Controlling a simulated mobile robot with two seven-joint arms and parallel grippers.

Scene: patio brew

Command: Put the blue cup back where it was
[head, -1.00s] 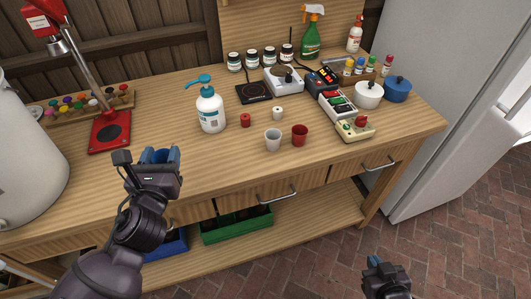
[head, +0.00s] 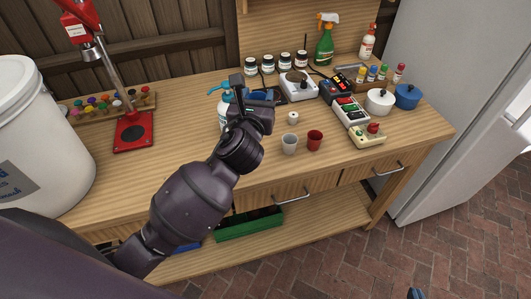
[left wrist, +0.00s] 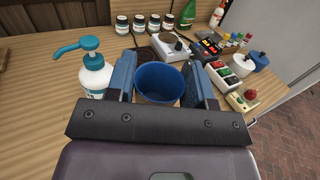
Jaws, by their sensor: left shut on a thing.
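The blue cup (left wrist: 162,82) is between the two blue fingers of my left gripper (head: 258,98) in the left wrist view, with its open rim facing up. My left gripper is shut on it and holds it over the table, in front of the induction plate area. In the head view the gripper hides most of the cup. A white cup (head: 289,144) and a red cup (head: 315,140) stand side by side on the table, to the right of my left gripper. Only a blue tip of my right gripper (head: 415,293) shows at the bottom edge.
The pump bottle (left wrist: 95,75) stands close to the left of my left gripper. A small white spool (head: 293,118) stands behind the white cup. Switch boxes (head: 345,109) and lidded pots (head: 379,101) stand at the right. Bare wood (head: 180,130) lies at the left middle.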

